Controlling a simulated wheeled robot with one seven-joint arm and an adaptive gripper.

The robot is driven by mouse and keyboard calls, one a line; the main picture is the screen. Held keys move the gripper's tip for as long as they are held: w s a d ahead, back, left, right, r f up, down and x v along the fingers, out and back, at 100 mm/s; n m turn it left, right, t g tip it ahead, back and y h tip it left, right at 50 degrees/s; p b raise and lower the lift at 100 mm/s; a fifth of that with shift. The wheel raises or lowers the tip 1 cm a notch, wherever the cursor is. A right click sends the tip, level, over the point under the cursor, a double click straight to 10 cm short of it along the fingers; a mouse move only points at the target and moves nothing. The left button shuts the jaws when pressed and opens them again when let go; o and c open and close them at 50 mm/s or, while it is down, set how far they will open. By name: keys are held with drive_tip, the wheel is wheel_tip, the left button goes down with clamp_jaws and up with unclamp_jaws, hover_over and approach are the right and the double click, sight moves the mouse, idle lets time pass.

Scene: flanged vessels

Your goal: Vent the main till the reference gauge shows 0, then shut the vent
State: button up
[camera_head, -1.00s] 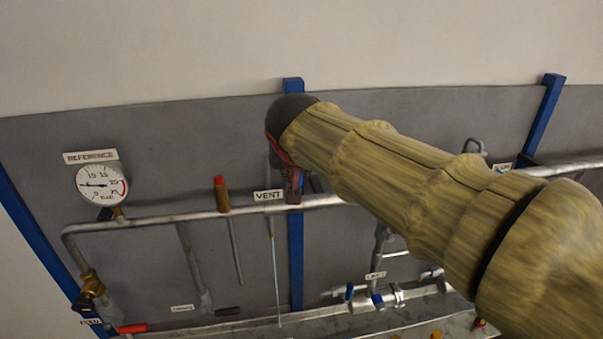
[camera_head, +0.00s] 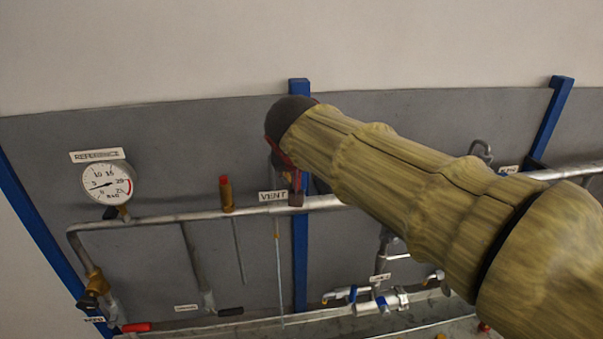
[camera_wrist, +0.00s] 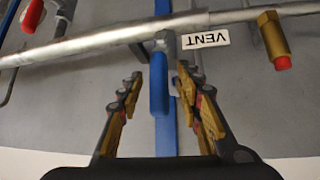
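The reference gauge (camera_head: 107,184) is a round white dial with a red band under the REFERENCE label at the left of the head view. Its needle points left and slightly down, low on the scale, apparently between 0 and 5. The VENT label (camera_head: 273,196) hangs on the grey main pipe (camera_head: 180,218). In the wrist view, the blue vent lever (camera_wrist: 159,84) reaches from its valve (camera_wrist: 164,42) in between the fingers of my gripper (camera_wrist: 160,74). The fingers are open, with a gap on each side of the lever. In the head view my arm partly hides the gripper and the valve.
A brass fitting with a red cap (camera_head: 226,194) stands on the pipe left of the vent. A brass valve (camera_head: 96,284) and a red handle (camera_head: 136,327) are at lower left. A lower pipe with blue-handled valves (camera_head: 380,303) runs below my arm. A blue post (camera_head: 300,250) stands behind the vent.

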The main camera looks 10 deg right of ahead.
drive_tip(key=v, duration=1.2)
drive_tip(key=shift+a, duration=0.1)
drive_tip(key=s+a+f+n+g+y+b, duration=0.15)
drive_tip(key=s+f+n, duration=0.35)
drive_tip(key=f, duration=0.7)
drive_tip(key=s+d+f+m+b, duration=0.1)
drive_tip(key=s+d+f+b, duration=0.2)
drive_tip(key=f, duration=0.5)
drive_tip(key=s+d+f+m+g+b, duration=0.1)
drive_tip(key=s+d+f+b, duration=0.3)
drive_tip(key=s+f, duration=0.3)
drive_tip(key=s+d+f+b, duration=0.4)
drive_tip(key=s+f, duration=0.2)
drive_tip(key=f, duration=0.4)
drive_tip(key=shift+d+f+m+g, duration=0.2)
drive_tip(key=shift+d+m+g, duration=0.1)
drive_tip(key=shift+m+g, duration=0.1)
